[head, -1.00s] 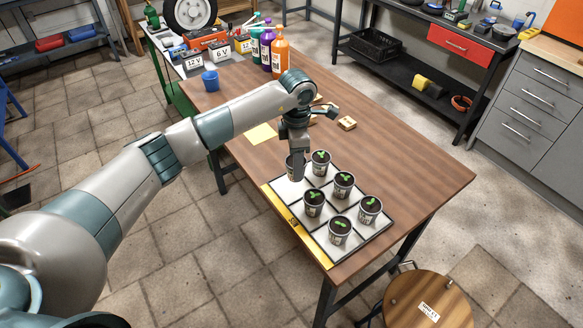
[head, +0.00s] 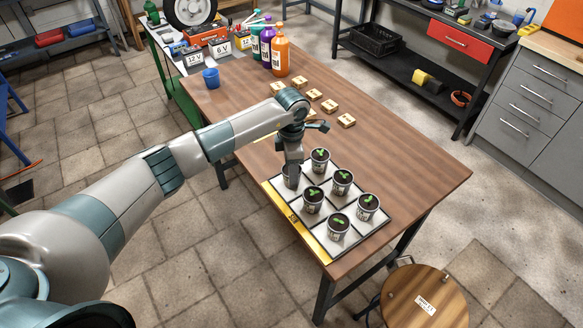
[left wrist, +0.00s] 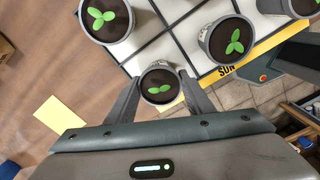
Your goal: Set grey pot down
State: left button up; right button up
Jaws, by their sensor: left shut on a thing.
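The grey pot (head: 291,181) with dark soil is held in my left gripper (head: 292,168), which is shut on its sides. It is over the far-left cell of the white grid tray (head: 285,209) and upright or nearly so. I cannot tell whether its base touches the tray. In the left wrist view the grey pot (left wrist: 160,99) sits between the two fingers (left wrist: 161,92), with a green seedling in its soil. Several similar pots, such as the neighbouring one (head: 320,160), stand in other tray cells. My right gripper is not in view.
A yellow strip (head: 309,238) marked "SUN" edges the tray's left side. Wooden blocks (head: 329,106) lie behind my arm. A blue cup (head: 211,78) and bottles (head: 281,56) stand at the table's far end. The table (head: 411,160) right of the tray is clear.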

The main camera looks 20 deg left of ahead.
pick_arm(q)
jog(key=shift+f, duration=0.1)
jog(key=shift+f, duration=0.15)
jog(key=o, duration=1.1)
jog(key=shift+r, duration=0.2)
jog(key=shift+r, duration=0.1)
jog(key=shift+r+b, duration=0.3)
jog(key=shift+b, duration=0.05)
notch_tip(320, 180, up, 11)
jog(key=b, duration=0.4)
jog(key=shift+r, duration=0.15)
